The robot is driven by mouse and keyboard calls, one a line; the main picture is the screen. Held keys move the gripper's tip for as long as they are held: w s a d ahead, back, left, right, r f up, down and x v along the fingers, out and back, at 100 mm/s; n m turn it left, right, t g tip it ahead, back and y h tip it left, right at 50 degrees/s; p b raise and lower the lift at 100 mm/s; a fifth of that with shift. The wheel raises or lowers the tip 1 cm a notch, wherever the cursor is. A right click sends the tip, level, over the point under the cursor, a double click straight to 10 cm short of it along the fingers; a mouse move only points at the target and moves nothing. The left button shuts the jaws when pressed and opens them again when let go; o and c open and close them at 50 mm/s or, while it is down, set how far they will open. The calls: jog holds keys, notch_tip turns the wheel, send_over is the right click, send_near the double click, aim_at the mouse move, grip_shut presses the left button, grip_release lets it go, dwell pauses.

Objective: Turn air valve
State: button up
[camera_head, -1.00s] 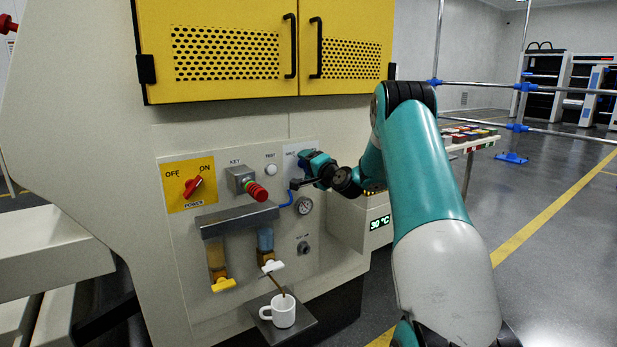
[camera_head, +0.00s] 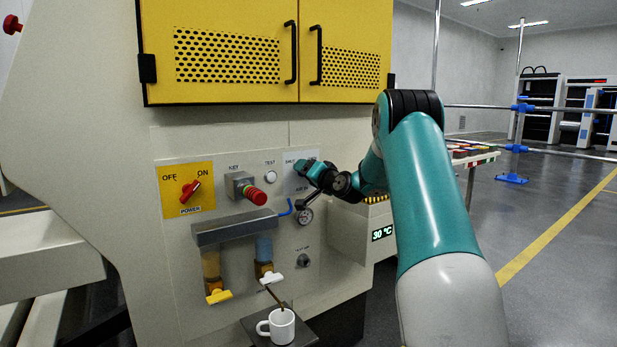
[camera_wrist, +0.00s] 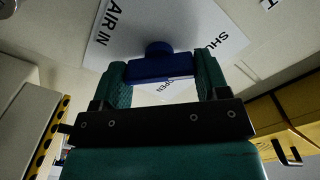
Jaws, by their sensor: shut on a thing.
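The blue valve handle (camera_wrist: 162,66) lies between the two teal fingers of my gripper (camera_wrist: 163,75) in the wrist view. The fingers are shut on it, one at each end. A white label plate (camera_wrist: 110,45) behind it reads AIR IN, OPEN and SHUT, turned relative to the wrist camera. In the head view my gripper (camera_head: 306,172) is at the upper right of the machine's control panel (camera_head: 230,170). It hides the handle there. A blue air pipe (camera_head: 284,211) and a round gauge (camera_head: 304,216) sit just below my gripper.
A white mug (camera_head: 279,326) stands below. Yellow doors (camera_head: 225,55) hang above. Open floor lies right.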

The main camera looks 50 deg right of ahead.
jog(key=shift+f, duration=0.1)
jog(key=o, duration=0.9)
jog(key=shift+o, duration=0.2)
jog(key=b+v, duration=0.1)
jog(key=v, duration=1.6)
jog(key=shift+s+b, duration=0.25)
jog(key=shift+b, duration=0.05)
